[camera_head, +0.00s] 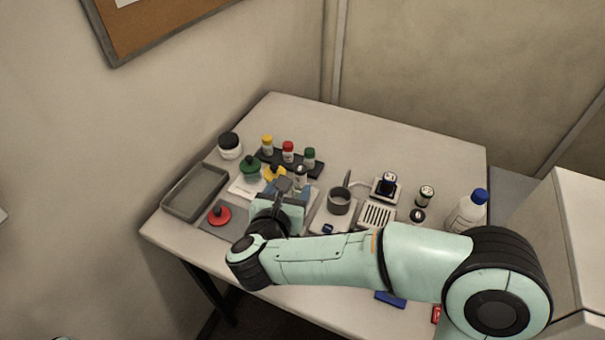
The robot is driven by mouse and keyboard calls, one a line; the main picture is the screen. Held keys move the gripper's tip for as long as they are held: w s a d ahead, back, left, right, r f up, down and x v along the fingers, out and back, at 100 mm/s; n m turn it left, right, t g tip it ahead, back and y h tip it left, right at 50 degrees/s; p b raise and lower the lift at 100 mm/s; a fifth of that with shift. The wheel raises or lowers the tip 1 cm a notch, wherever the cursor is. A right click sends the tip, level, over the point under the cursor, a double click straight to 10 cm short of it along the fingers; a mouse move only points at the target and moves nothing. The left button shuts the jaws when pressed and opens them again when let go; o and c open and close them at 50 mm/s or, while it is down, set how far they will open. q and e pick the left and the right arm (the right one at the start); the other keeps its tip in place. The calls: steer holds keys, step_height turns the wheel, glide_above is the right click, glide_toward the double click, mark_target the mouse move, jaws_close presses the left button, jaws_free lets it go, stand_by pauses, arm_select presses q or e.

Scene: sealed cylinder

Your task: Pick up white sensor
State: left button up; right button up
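My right arm comes in from the right, and its gripper (287,187) is over the left-middle part of the table, pointing away from me. The fingers are small and partly hidden by the wrist, so I cannot tell whether they are open or shut. A small white item with a dark top (301,172) shows just beyond the fingertips; I cannot tell if it is touched. I cannot single out the white sensor for sure. A white slatted block (376,215) and a white-based device with a dark top (386,187) stand right of the gripper. My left gripper is not in view.
A grey tray (167,206) lies at the left edge. A dark rack (272,158) holds vials with yellow, red and green caps. A grey cup (340,203) stands right of the gripper, and a blue-capped bottle (466,213) farther right. The table's back is clear.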

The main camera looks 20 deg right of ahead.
mark_target(302, 168)
steer(key=x, duration=0.6)
steer(key=shift+d+p, duration=0.1)
steer(key=shift+p, duration=0.25)
steer(key=p+x, duration=0.1)
steer(key=x, duration=0.4)
steer(key=shift+w+d, duration=0.15)
steer(key=shift+d, duration=0.05)
steer(key=c, duration=1.1)
